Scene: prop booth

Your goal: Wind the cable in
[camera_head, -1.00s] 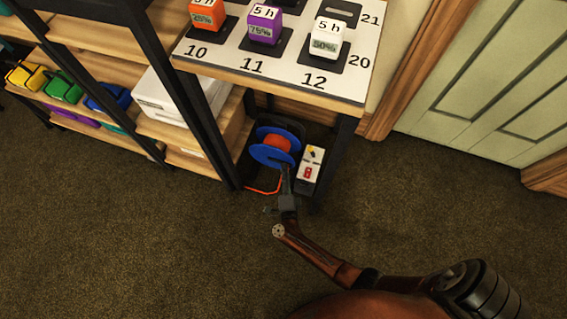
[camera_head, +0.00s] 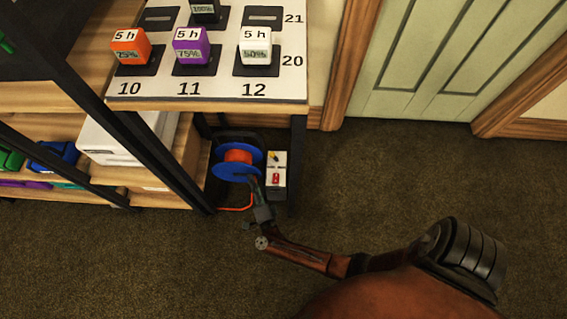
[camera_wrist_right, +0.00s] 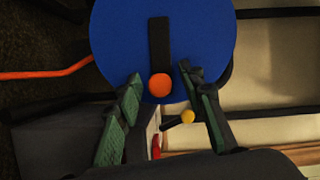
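The cable reel has blue discs (camera_head: 237,172) and an orange wound core (camera_head: 238,156); it stands on the floor under the shelf. A length of orange cable (camera_head: 236,209) lies on the floor by it, and runs left of the disc in the wrist view (camera_wrist_right: 45,75). In that view the blue disc carries a black crank (camera_wrist_right: 158,45) with an orange knob (camera_wrist_right: 160,87). My right gripper (camera_wrist_right: 160,80) is open, with its green-padded fingers on either side of the knob, apart from it as far as I can see. My left gripper is out of view.
A box with a white top (camera_head: 276,160), a yellow lever and a red switch stands right beside the reel. Dark shelf posts (camera_head: 298,160) and the tabletop (camera_head: 215,97) with numbered places enclose the reel. Carpet (camera_head: 350,170) to the right is clear.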

